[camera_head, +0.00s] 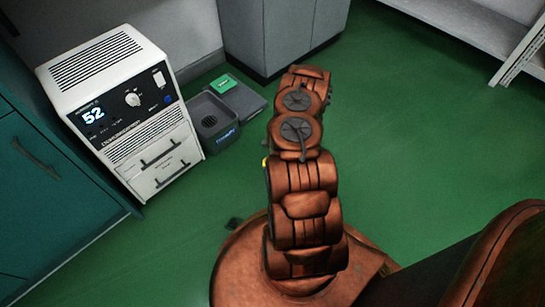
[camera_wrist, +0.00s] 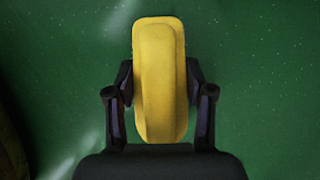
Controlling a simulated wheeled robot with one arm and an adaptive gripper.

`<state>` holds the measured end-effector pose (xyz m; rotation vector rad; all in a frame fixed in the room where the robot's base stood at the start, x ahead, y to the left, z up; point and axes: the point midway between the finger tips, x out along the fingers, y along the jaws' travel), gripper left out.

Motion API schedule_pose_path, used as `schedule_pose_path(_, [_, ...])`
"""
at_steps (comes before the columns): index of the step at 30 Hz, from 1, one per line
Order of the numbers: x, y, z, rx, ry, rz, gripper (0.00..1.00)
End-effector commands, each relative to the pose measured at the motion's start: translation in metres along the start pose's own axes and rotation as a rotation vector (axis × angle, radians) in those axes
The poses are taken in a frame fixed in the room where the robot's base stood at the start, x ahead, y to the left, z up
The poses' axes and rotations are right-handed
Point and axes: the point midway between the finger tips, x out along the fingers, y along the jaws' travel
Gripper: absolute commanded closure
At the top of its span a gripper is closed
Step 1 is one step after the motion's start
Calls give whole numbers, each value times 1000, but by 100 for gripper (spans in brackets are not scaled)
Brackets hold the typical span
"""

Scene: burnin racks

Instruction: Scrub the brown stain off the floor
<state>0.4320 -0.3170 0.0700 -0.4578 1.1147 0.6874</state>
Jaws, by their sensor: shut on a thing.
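My gripper (camera_wrist: 160,84) is shut on a long, rounded yellow scrubber (camera_wrist: 158,50) in the wrist view. Its dark fingers press on both sides of the scrubber, which points up the picture and away from the palm. Green floor (camera_wrist: 255,70) with small pale specks lies behind it; I cannot tell the gap between scrubber and floor. In the head view my copper-coloured arm hides the gripper and the scrubber. No brown stain can be made out on the green floor (camera_head: 440,140) in either view.
A white machine (camera_head: 125,115) reading 52 stands at the left beside a teal cabinet (camera_head: 45,185). A grey bin (camera_head: 212,128) and a tray with a green item (camera_head: 224,82) sit by it. Grey cabinets (camera_head: 275,35) stand behind. Floor at the right is clear below a white shelf (camera_head: 465,28).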

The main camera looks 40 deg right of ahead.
Motion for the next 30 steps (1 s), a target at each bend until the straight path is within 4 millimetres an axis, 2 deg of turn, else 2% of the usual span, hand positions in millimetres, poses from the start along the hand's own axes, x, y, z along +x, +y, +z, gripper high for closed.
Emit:
schedule_pose_path(3, [-13,-1,6,-2,0,-2,80])
schedule_pose_path(14, [-41,-1,19,-3,1,-2,80])
schedule_pose_path(27, [-44,-1,21,-5,1,-1,80])
schedule_pose_path(30, [-46,-5,27,-17,0,3,80])
